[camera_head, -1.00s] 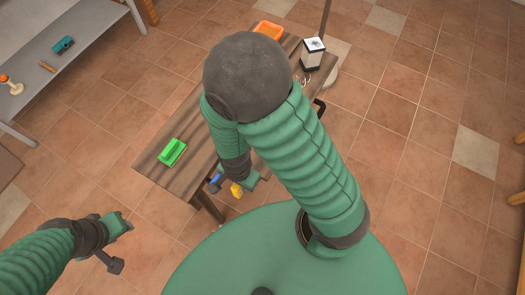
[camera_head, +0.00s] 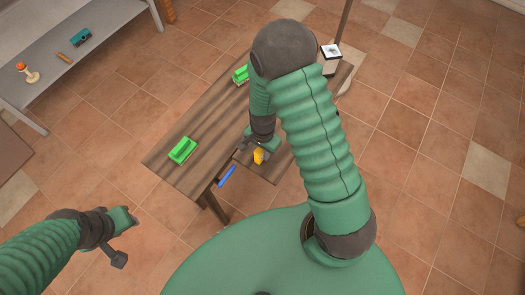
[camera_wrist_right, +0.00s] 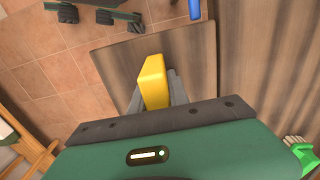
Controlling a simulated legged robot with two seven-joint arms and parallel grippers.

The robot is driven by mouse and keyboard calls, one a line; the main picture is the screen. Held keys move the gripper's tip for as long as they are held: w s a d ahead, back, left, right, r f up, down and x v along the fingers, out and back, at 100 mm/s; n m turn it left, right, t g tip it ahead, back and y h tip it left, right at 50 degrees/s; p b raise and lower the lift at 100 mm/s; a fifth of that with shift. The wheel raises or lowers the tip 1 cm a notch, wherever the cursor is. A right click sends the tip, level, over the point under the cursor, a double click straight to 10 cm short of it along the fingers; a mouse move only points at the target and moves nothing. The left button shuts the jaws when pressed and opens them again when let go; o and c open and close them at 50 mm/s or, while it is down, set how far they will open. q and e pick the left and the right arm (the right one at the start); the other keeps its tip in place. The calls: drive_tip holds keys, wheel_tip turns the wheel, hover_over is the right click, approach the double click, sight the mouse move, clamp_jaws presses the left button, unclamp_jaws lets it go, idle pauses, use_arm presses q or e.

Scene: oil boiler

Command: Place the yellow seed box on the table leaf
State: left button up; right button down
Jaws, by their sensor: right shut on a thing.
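The yellow seed box (camera_head: 258,156) is in my right gripper (camera_head: 259,150), which is shut on it. In the right wrist view the box (camera_wrist_right: 153,82) stands out between the two grey fingers. It is over the table leaf (camera_head: 268,173), the lower wooden panel at the near side of the table; the leaf (camera_wrist_right: 112,58) also shows beneath the box in the wrist view. I cannot tell whether the box touches the leaf. My left gripper (camera_head: 128,238) is open and empty, over the floor left of the table.
A blue bar (camera_head: 227,177) is beside the leaf's left edge. A grey shelf (camera_head: 95,75) stands at upper left.

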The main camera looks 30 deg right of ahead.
drive_tip(key=shift+f, duration=0.15)
drive_tip(key=c, duration=1.5)
unclamp_jaws()
drive_tip(key=shift+d, duration=0.1)
drive_tip(key=shift+o, duration=1.2)
wheel_tip(320, 180, up, 12)
drive_tip(key=shift+r+p, duration=0.1)
drive_tip(key=shift+p, duration=0.65)
drive_tip(key=s+a+r+n+t, duration=0.2)
drive_tip(key=s+a+r+n, duration=0.2)
drive_tip(key=n, duration=0.9)
wheel_tip(320, 180, up, 3)
drive_tip(key=shift+s+a+f+n+t, duration=0.1)
drive_tip(key=shift+s+a+n+t, duration=0.2)
drive_tip(key=shift+a, duration=0.15)
